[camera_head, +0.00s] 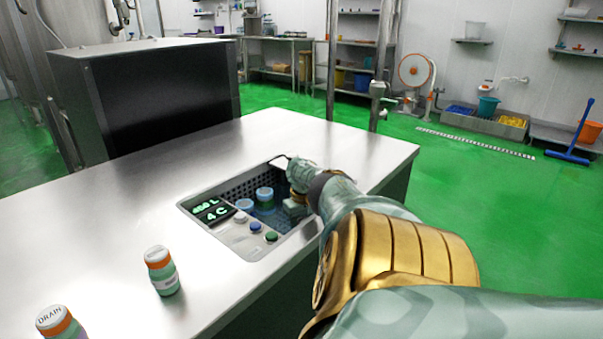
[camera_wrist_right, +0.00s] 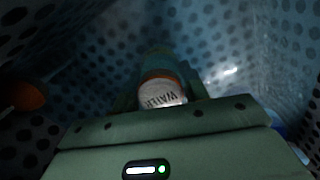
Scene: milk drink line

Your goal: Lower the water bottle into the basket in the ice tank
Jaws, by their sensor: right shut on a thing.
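The ice tank (camera_head: 258,247) is sunk into the steel counter, with a dark perforated basket (camera_head: 235,190) in it. Bottles with pale blue caps (camera_head: 264,194) stand in the basket. My right gripper (camera_head: 296,208) reaches down into the right side of the basket, its fingers mostly hidden. In the right wrist view, my right gripper (camera_wrist_right: 160,105) is shut on the water bottle (camera_wrist_right: 162,92), whose white cap reads WATER above an orange band. Perforated walls surround it. Whether the bottle's base touches the basket floor is hidden. My left gripper is out of view.
Two orange-banded bottles stand on the counter: one (camera_head: 162,271) left of the tank, one marked DRAIN (camera_head: 58,322) at bottom left. An orange item (camera_wrist_right: 22,96) shows dimly in the wrist view.

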